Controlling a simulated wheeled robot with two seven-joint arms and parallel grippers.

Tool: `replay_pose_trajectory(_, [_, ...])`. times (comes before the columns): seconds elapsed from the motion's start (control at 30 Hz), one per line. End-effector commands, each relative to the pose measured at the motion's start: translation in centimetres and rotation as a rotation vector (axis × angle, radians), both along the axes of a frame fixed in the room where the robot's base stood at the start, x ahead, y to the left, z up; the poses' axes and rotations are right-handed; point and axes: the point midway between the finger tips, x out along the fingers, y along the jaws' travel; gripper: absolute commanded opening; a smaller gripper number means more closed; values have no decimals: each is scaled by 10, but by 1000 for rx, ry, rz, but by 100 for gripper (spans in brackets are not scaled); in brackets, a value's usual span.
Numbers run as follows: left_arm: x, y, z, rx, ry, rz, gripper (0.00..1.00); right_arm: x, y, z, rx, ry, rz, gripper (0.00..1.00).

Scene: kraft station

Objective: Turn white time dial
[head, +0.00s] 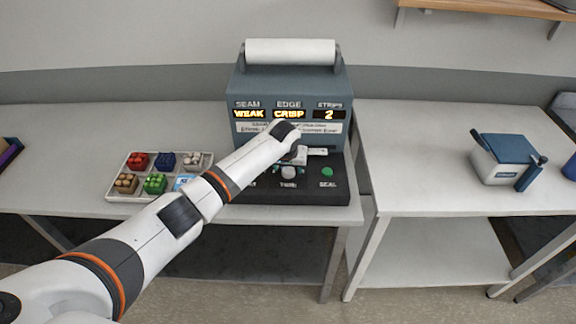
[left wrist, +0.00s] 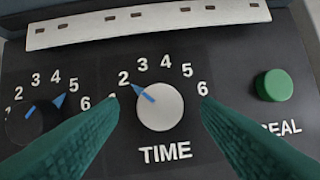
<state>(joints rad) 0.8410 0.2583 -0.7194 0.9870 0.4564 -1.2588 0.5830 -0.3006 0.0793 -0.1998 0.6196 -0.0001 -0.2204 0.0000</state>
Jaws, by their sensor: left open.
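The white time dial (left wrist: 160,108) sits on the dark panel above the word TIME, and its blue pointer aims at about the 2 mark. It also shows small in the head view (head: 289,172), just below my gripper. My left gripper (left wrist: 160,112) is open, with its two green fingers on either side of the dial in the left wrist view. Both fingers appear apart from the dial; their exact height above the panel is hard to tell. My left arm covers part of the panel in the head view. My right gripper is in neither view.
A dark dial (left wrist: 30,122) with a blue pointer is left of the time dial. A green button (left wrist: 273,85) is to the right. A pale slotted bar (left wrist: 150,22) runs behind. The sealing machine (head: 240,92) displays WEAK, CRISP and 2. A compartment tray (head: 120,180) stands left.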

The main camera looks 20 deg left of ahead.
Motion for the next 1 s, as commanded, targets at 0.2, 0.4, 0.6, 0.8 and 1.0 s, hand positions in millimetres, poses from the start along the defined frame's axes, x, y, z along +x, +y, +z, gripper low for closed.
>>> replay_pose_trajectory(0.2, [6, 0, -12, 0, -1, 0, 58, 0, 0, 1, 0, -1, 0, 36])
replay_pose_trajectory(0.4, [6, 1, -14, 1, -2, -1, 58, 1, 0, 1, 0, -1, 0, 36])
replay_pose_trajectory(0.6, [6, 1, -14, 0, -2, 0, 44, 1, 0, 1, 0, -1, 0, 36])
replay_pose_trajectory(0.8, [6, 1, -14, 0, -2, 0, 14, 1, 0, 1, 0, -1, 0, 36])
replay_pose_trajectory(1.0, [6, 1, -14, 0, -1, -14, 14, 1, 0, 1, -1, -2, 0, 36])
